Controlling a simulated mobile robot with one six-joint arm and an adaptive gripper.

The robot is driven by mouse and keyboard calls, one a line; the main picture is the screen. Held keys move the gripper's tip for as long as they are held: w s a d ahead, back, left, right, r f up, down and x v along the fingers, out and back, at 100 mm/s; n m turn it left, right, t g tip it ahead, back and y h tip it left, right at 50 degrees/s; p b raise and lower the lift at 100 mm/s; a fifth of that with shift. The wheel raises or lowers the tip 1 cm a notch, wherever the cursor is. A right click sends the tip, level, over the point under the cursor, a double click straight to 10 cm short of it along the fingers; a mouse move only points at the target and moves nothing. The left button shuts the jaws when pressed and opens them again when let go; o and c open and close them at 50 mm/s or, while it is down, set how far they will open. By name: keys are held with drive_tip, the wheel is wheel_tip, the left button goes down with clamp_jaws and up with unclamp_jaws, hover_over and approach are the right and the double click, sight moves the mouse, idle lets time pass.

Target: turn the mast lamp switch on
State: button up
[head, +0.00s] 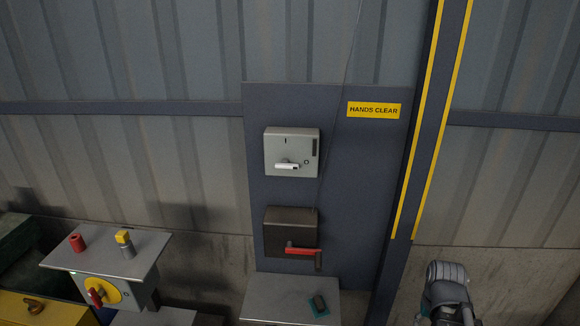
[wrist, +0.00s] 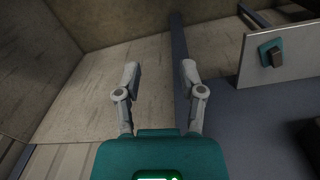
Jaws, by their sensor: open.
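No readable label in either view says which control is the mast lamp switch. A light grey box (head: 291,143) on the blue-grey panel has a white handle (head: 287,166) lying level, with marks above and to its right. Below it a dark box (head: 290,226) has a red handle (head: 302,250), also level. A teal switch with a dark rocker (head: 319,304) sits on a pale plate at the bottom; it also shows in the wrist view (wrist: 277,56), right of my gripper. My gripper (wrist: 160,78) is open and empty, its fingers apart and touching nothing.
A cabinet (head: 140,247) at lower left carries a red knob (head: 77,242), a yellow-topped post (head: 124,243) and a red rotary handle on a yellow disc (head: 97,293). A yellow "HANDS CLEAR" sign (head: 374,110) is on the panel. A yellow-striped post (head: 425,140) stands right.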

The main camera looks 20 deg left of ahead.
drive_tip(key=w+a+r+n+t+h+p, duration=0.45)
drive_tip(key=w+a+r, duration=0.3)
drive_tip(key=a, duration=0.35)
drive_tip(key=n+t+y+p, duration=0.2)
drive_tip(key=n+t+p, duration=0.5)
drive_tip(key=n+t, duration=0.55)
approach(286, 168)
drive_tip(key=s, duration=0.1)
drive_tip(key=s+m, duration=0.1)
drive_tip(key=s, duration=0.1)
drive_tip(key=shift+a+f+t, duration=0.15)
drive_tip(key=shift+f+t, duration=0.05)
drive_tip(key=shift+t, duration=0.1)
drive_tip(key=shift+w, duration=0.2)
drive_tip(key=w, duration=0.4)
drive_tip(key=w+d, duration=0.1)
drive_tip(key=w, duration=0.4)
drive_tip(key=w+d, duration=0.1)
drive_tip(key=w, duration=0.3)
drive_tip(key=shift+w, duration=0.2)
drive_tip(key=shift+c, duration=0.2)
